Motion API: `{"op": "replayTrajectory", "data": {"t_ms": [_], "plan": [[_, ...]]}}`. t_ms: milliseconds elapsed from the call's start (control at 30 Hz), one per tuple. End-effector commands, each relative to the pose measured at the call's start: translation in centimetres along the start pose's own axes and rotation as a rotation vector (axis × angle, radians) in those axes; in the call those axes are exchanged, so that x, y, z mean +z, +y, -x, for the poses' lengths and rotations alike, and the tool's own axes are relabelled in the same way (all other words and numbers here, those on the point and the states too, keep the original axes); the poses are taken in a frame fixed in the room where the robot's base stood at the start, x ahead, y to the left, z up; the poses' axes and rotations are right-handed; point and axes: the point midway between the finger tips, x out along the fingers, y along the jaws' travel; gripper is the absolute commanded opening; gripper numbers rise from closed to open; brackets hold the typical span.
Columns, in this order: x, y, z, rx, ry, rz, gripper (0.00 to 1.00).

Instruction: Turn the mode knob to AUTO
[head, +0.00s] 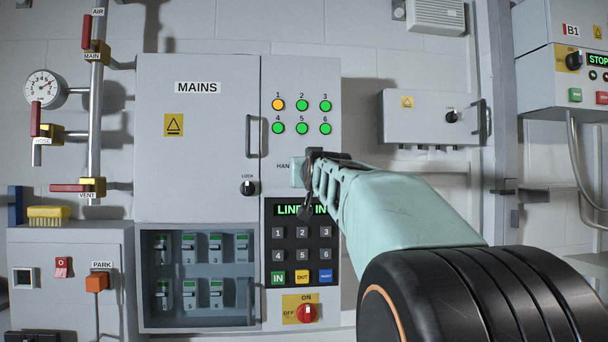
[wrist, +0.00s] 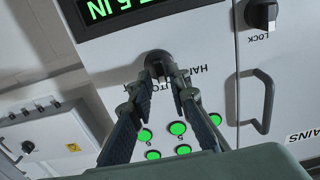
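The black mode knob (wrist: 157,60) shows in the wrist view, on the light grey panel between the green display and the round green lamps. Labels beside it read upside down, "HAN…" to the right and "AUTO" to the left and below. My gripper (wrist: 163,72) has its two fingertips at the knob, one on each side, and appears shut on it. The fingers hide part of the knob, so its exact pointing is unclear. In the head view my gripper (head: 313,160) covers the knob and the AUTO label; only "HAN" shows at its left.
A keypad (head: 302,254) and a red rotary switch (head: 307,313) lie below. The MAINS door (head: 190,130) has a handle (head: 252,136) and a black lock knob (head: 248,188) to the left. A grey box (head: 430,117) juts from the wall at right.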

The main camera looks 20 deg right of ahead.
Motion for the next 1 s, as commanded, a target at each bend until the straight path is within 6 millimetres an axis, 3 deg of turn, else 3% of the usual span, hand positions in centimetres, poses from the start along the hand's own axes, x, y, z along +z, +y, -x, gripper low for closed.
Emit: {"op": "replayTrajectory", "data": {"t_ms": [200, 400, 1000], "plan": [[-0.1, 0.1, 3.3, 0.002, 0.002, 0.000, 0.17], [-0.1, -0.1, 5.3, -0.001, 0.001, 0.000, 0.17], [0.0, -0.1, 6.0, 0.000, 0.001, 0.000, 0.17]]}}
